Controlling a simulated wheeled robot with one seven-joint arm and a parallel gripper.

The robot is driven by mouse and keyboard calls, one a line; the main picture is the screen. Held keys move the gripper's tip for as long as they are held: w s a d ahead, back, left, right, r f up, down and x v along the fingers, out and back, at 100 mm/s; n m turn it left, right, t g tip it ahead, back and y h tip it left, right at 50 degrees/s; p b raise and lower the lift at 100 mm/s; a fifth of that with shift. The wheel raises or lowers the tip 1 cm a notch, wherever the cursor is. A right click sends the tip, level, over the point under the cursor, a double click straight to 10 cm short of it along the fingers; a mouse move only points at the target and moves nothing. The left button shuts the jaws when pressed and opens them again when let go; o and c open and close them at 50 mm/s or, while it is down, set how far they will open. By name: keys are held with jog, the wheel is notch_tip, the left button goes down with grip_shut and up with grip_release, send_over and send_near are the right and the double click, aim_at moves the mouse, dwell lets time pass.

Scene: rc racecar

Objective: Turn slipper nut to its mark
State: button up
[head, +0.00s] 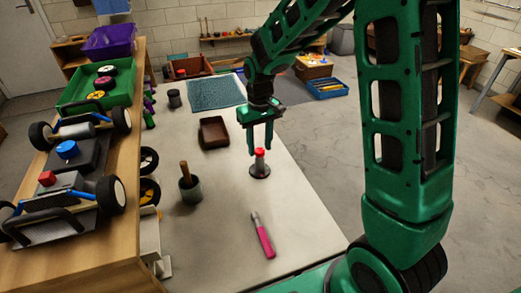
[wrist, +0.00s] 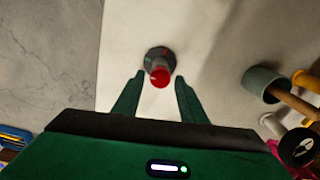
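A red-topped upright piece, likely the slipper nut (head: 260,154), stands on a round dark base (head: 260,171) on the pale table. In the wrist view, the red top (wrist: 160,77) shows from above, with its grey base behind it. A small reddish spot shows on that base; I cannot tell whether it is the mark. My gripper (head: 259,151) points down with its fingers apart, over the red top. In the wrist view, my gripper (wrist: 159,80) has one finger on each side of the red top, with gaps visible. Contact is not seen.
A pink-handled tool (head: 263,237) lies nearer on the table. A grey cup with a wooden handle (head: 190,188) and a brown tray (head: 214,132) are to the left. A wooden bench (head: 75,270) at left carries car parts. A teal mat (head: 215,94) lies behind.

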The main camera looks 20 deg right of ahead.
jog(key=shift+f, duration=0.2)
dwell(0.3)
jog(key=n, duration=2)
dwell(0.4)
jog(key=c, duration=0.9)
